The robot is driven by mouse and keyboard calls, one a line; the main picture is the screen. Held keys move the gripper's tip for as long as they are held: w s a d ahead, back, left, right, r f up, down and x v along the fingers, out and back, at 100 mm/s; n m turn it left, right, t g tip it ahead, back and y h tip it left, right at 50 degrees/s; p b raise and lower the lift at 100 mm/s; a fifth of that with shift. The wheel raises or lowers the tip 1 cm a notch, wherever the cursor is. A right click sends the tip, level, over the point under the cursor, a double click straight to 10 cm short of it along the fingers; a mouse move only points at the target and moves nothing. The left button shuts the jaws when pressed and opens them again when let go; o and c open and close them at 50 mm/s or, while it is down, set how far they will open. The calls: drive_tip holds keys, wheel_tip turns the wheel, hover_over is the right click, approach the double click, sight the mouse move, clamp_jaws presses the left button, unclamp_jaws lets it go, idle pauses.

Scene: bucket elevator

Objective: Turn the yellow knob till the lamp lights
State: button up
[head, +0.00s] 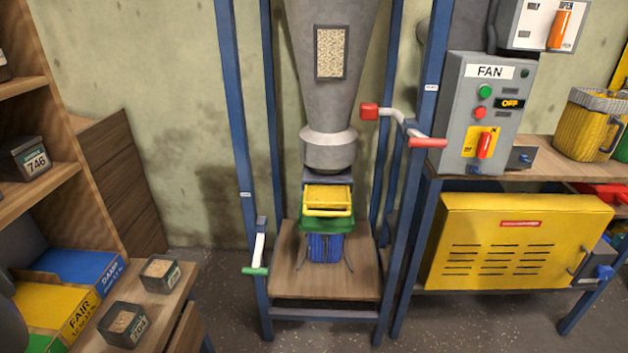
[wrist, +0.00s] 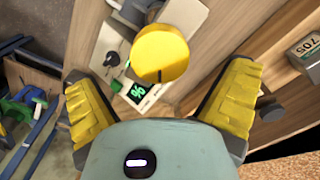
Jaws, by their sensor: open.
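The yellow knob (wrist: 160,50) is a round disc with a dark line across its lower part, seen in the wrist view. It stands on a pale instrument panel (wrist: 186,22) with a small green digital display (wrist: 140,90) and a small black part. My gripper (wrist: 162,78) is open, with one yellow finger to the left and one to the right of the knob. Neither finger seems to touch it; how far the knob lies beyond the fingertips is hard to tell. I cannot make out a lit lamp on this panel. The head view shows neither knob nor gripper.
In the head view, a grey FAN box (head: 484,110), a hopper (head: 330,100) in a blue frame and a yellow cabinet (head: 515,240) stand ahead. Sample boxes (head: 122,325) lie at left.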

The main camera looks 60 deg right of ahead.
wheel_tip(320, 180, up, 8)
drive_tip(key=shift+f, duration=0.2)
idle(0.7)
